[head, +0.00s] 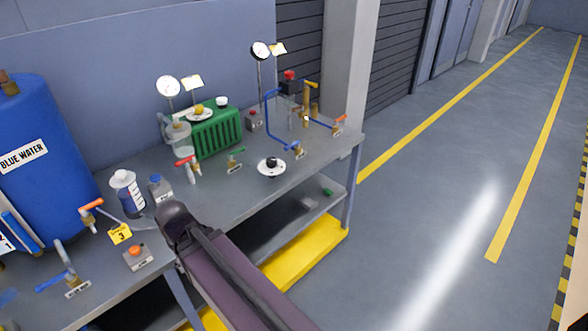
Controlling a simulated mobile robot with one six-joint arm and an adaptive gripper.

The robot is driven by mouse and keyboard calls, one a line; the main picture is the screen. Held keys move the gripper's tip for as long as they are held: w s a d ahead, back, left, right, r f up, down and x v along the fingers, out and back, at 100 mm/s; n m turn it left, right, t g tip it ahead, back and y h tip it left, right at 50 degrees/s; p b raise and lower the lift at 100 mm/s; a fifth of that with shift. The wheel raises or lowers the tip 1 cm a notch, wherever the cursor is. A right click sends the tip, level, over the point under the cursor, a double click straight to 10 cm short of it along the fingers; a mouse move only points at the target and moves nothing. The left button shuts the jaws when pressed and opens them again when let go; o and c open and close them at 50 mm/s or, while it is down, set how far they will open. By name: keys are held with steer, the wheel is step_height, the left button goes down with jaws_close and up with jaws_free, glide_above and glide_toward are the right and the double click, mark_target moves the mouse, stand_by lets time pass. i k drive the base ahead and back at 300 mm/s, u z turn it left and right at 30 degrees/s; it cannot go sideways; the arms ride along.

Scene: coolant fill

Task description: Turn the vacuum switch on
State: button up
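Several box-shaped controls could be the vacuum switch; their labels are too small to read. A dark box with a red knob (290,83) sits higher up at the back right. A grey box with an orange button (137,257) lies on the near left of the bench. My arm reaches in from the bottom, over the bench's front edge; my gripper is not in view.
The grey bench (225,195) also holds a green radiator (215,133), two gauges, a measuring jug (127,195), and several valves with coloured handles. A blue tank (40,140) stands at the left. A yellow platform (310,255) lies below. The floor to the right is clear.

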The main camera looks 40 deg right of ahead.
mark_target(271, 162)
steer(key=z, duration=1.05)
steer(key=k, duration=0.95)
steer(key=u, duration=0.05)
steer(key=i, duration=0.9)
steer(key=z, duration=0.05)
